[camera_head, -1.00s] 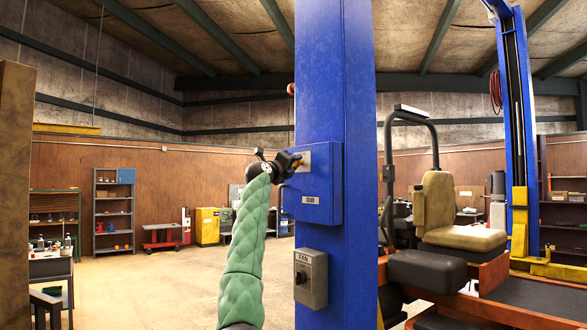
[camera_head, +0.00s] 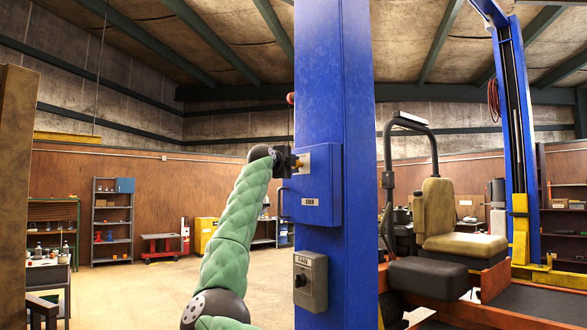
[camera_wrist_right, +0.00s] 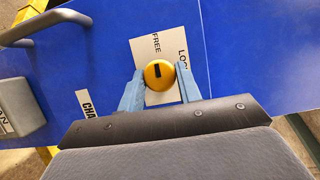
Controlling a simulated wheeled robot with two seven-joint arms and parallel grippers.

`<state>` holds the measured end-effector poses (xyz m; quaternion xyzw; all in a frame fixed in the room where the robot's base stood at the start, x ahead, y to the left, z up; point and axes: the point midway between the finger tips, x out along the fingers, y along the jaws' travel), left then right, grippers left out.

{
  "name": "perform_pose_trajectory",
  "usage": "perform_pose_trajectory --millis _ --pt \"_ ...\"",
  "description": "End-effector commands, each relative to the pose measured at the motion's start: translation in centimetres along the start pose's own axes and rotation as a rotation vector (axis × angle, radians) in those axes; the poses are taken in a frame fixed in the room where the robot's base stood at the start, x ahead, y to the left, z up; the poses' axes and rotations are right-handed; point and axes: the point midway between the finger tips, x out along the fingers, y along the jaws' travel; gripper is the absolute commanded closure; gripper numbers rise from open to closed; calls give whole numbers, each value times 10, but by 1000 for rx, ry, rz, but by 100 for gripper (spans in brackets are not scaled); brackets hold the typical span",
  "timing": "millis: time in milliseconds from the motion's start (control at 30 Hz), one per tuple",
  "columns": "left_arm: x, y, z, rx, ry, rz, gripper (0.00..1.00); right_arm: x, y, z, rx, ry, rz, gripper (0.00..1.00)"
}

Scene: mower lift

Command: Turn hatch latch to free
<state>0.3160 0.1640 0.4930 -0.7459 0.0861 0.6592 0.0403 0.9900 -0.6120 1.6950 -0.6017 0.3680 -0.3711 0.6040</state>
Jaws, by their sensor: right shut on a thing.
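The hatch latch is a round yellow knob (camera_wrist_right: 159,74) with a short black mark, on a pale plate (camera_wrist_right: 150,50) lettered FREE and LOC(K), partly covered. I cannot tell which word the mark points at. In the head view the yellow knob (camera_head: 299,163) shows small on the upper part of a blue hatch box (camera_head: 318,202) on the blue post. My right gripper (camera_wrist_right: 160,92) is shut on the knob, with one blue finger on each side; in the head view it (camera_head: 293,163) reaches the box from the left. My left gripper is not in view.
A grey FAN switch box (camera_head: 311,281) is on the post (camera_head: 334,60) below the hatch. A handle (camera_wrist_right: 45,24) stands out from the hatch box. A seat (camera_head: 448,220) with a bent bar is to the right.

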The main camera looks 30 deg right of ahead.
Motion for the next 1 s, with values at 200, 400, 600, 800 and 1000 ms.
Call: perform_pose_trajectory --millis 200,400,600,800,1000 --pt "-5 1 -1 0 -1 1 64 0 0 1 -20 -2 7 88" --pt "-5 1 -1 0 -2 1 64 0 0 1 -21 -1 7 88" --pt "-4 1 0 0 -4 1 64 0 0 1 -20 -1 8 50" --pt "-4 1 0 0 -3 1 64 0 0 1 -19 -1 8 45" --pt "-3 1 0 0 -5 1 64 -2 1 1 -19 0 8 45"
